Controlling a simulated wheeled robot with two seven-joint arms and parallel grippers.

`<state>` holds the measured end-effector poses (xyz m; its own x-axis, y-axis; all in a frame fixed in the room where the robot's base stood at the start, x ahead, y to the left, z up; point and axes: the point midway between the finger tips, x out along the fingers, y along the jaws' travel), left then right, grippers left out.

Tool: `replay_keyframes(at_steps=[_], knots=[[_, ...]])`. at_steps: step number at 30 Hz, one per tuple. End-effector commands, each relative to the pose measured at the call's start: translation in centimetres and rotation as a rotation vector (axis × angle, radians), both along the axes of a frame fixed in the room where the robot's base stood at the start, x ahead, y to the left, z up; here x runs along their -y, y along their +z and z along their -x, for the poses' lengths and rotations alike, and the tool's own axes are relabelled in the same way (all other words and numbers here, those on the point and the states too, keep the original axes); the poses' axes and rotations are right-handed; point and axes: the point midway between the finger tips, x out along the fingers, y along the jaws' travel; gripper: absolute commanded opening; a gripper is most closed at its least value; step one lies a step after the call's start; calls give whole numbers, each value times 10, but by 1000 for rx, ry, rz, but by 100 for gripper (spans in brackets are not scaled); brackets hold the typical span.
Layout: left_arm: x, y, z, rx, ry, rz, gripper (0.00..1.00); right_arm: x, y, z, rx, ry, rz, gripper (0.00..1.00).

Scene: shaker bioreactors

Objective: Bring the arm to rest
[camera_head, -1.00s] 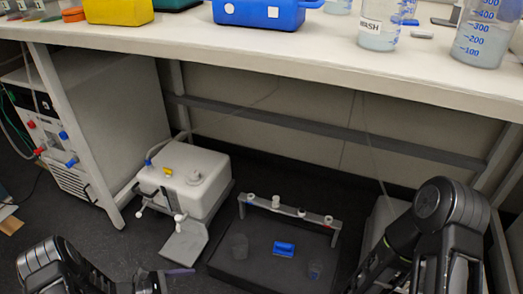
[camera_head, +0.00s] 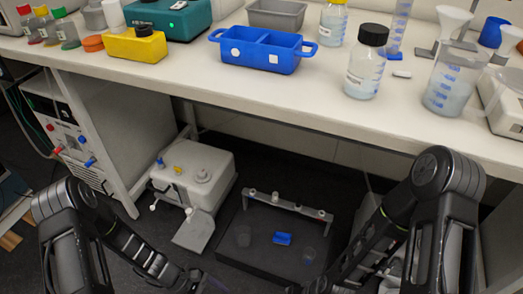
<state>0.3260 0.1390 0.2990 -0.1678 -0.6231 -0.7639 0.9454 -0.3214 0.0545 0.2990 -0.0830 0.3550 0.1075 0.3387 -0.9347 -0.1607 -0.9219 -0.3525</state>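My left arm (camera_head: 120,240) comes in from the lower left, bent at a black joint. My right arm (camera_head: 435,220) comes in from the lower right, also bent. Both forearms reach down toward the bottom middle of the picture. Neither gripper's fingertips can be made out; they lie at or below the bottom edge. No held object is visible. Both arms are in front of and below the white bench.
The white bench (camera_head: 280,105) holds a blue tray (camera_head: 262,53), a yellow block (camera_head: 135,46), a black-capped bottle (camera_head: 367,65) and a beaker (camera_head: 452,85). Below stand a white unit (camera_head: 200,172) and a dark platform (camera_head: 270,255) with a blue piece (camera_head: 282,238).

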Motion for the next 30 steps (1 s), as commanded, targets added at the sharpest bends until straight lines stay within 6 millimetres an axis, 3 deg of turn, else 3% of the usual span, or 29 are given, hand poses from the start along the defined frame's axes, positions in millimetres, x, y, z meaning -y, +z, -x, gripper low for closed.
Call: replay_keyframes(at_steps=[1, 3, 9, 15, 20, 30], knots=[[6, 46, 12, 34, -89, -37, 78, -1, 44, 2, -3, 5, -1, 36], [9, 75, 25, 102, -216, -91, 78, -2, 72, 5, -9, 9, -4, 36], [26, 173, 45, 364, -574, -198, 78, -6, 155, 12, -22, 22, -10, 36], [52, 251, 47, 633, -812, -224, 78, -9, 208, 18, -34, 33, -15, 36], [65, 275, 46, 739, -883, -220, 78, -10, 220, 20, -37, 37, -17, 36], [66, 274, 46, 753, -891, -220, 78, -10, 218, 20, -37, 37, -17, 36]])
